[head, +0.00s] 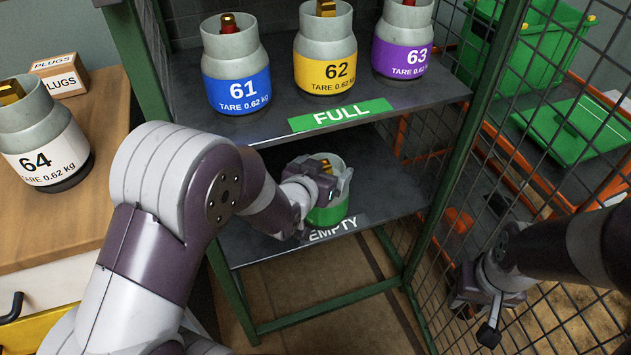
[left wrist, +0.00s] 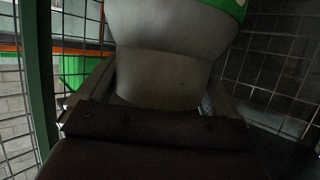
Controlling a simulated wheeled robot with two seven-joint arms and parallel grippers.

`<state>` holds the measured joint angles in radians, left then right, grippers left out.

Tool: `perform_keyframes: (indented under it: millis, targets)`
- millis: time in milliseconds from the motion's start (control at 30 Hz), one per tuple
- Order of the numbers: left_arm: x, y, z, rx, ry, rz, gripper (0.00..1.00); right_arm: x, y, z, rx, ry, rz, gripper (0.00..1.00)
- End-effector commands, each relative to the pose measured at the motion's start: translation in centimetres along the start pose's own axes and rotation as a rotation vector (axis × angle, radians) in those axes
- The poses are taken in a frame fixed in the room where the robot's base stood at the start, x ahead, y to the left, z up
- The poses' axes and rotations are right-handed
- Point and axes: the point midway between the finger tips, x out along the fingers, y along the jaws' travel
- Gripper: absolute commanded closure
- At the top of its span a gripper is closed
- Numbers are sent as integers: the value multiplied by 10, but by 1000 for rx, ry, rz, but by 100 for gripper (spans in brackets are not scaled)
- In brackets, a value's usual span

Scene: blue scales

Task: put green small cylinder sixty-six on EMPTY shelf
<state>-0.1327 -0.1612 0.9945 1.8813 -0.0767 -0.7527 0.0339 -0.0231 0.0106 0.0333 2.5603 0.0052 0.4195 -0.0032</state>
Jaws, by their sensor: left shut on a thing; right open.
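The green small cylinder (head: 328,212), grey at the top with a green band and a brass valve, is at the EMPTY shelf (head: 385,190), the lower board of the rack, near its front edge. Its number is hidden. My left gripper (head: 325,185) is shut on its grey upper part. In the left wrist view the cylinder (left wrist: 165,60) fills the space between the fingers, with a bit of green band at the top. I cannot tell whether its base touches the board. My right gripper (head: 490,310) is open and empty, beside the mesh at the lower right.
Cylinders 61 (head: 236,75), 62 (head: 325,60) and 63 (head: 402,45) stand on the FULL shelf (head: 420,92) above. Cylinder 64 (head: 40,140) and a PLUGS box (head: 62,75) are on the wooden bench at left. Green rack posts and wire mesh (head: 560,90) bound the right.

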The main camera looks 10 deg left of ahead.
Motion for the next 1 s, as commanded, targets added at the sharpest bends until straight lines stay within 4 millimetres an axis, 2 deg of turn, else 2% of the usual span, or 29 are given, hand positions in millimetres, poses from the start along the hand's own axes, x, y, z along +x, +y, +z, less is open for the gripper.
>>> perform_keyframes:
  millis: [33, 100, 233, 333, 533, 900, 933, 1000]
  targets:
    - [11, -10, 5, -2, 5, -4, 92, 8, 0, 1, 0, 0, 0, 57]
    - [21, -19, 8, -1, 5, -2, 92, 11, 0, 1, 0, 0, 0, 57]
    - [31, -28, 10, 0, 6, 0, 92, 13, 0, 1, 0, 0, 0, 57]
    - [35, -30, 16, 0, 5, 1, 92, 17, 0, 2, 0, 0, 0, 57]
    - [48, -29, 47, 0, 5, 1, 92, 33, 0, 4, 0, 0, 0, 57]
    - [49, -29, 50, 0, 6, 1, 92, 34, 0, 4, 0, 0, 0, 57]
    - [48, -29, 51, -1, 0, 1, 1, 33, 0, 4, 0, 0, 0, 57]
    - [48, -29, 51, -1, 0, 1, 0, 33, 0, 4, 0, 0, 0, 57]
